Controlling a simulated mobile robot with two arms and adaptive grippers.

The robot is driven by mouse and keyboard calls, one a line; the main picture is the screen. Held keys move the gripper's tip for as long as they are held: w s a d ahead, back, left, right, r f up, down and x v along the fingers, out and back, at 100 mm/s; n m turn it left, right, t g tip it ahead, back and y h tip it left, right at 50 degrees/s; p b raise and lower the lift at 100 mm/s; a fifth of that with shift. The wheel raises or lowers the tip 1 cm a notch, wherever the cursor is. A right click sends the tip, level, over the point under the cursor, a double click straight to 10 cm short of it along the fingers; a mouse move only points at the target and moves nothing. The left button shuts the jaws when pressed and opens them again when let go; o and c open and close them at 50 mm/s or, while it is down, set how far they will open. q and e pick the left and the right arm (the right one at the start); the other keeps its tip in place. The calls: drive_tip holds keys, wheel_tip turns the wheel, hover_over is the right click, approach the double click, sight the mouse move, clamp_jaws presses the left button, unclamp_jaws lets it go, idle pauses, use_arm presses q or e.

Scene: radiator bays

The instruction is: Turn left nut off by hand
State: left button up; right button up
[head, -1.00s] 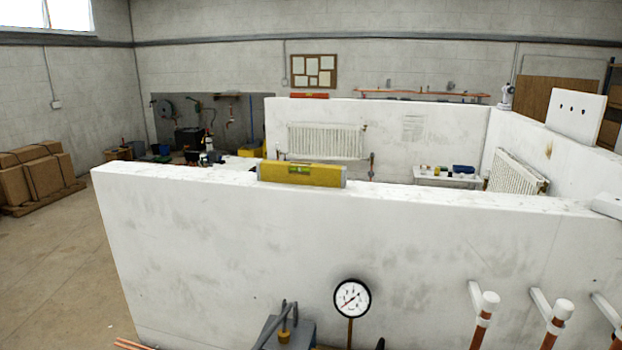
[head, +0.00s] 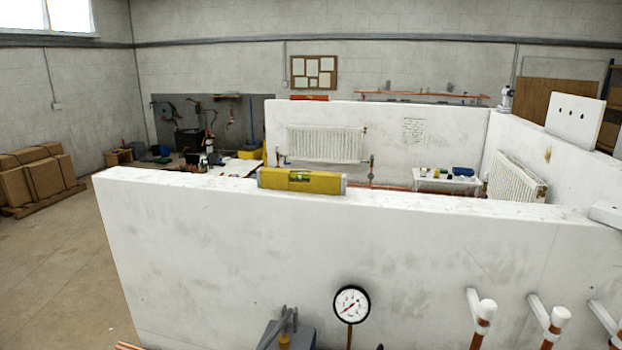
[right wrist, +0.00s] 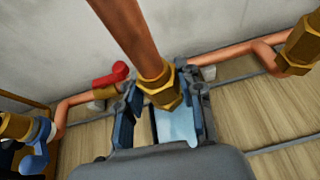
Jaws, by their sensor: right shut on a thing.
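In the right wrist view a brass hex nut (right wrist: 161,89) sits at the lower end of a thick copper pipe (right wrist: 135,38). My right gripper (right wrist: 163,95) has one dark finger on each side of this nut and is shut on it. Another brass nut (right wrist: 297,52) shows at the right edge, beside a bent copper pipe (right wrist: 268,52). I cannot tell from these frames which nut is the left one. My left gripper is in neither view, and the head view shows no nut being held.
A red-handled valve (right wrist: 112,80) is close left of the gripper, and a blue-handled brass valve (right wrist: 28,135) is at the far left. In the head view a white wall (head: 200,250) with a yellow level (head: 300,181) stands ahead. A gauge (head: 351,303) and white-capped pipes (head: 486,311) are before it.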

drive_tip(key=shift+d+n+y, duration=0.15)
drive_tip(key=shift+n+y, duration=0.15)
drive_tip(key=shift+y, duration=0.4)
drive_tip(key=shift+n+y, duration=0.5)
drive_tip(key=shift+n, duration=0.4)
drive_tip(key=shift+n+y, duration=0.8)
drive_tip(key=shift+y, duration=0.2)
drive_tip(key=o, duration=1)
drive_tip(key=shift+o, duration=0.2)
drive_tip(key=shift+s, duration=0.1)
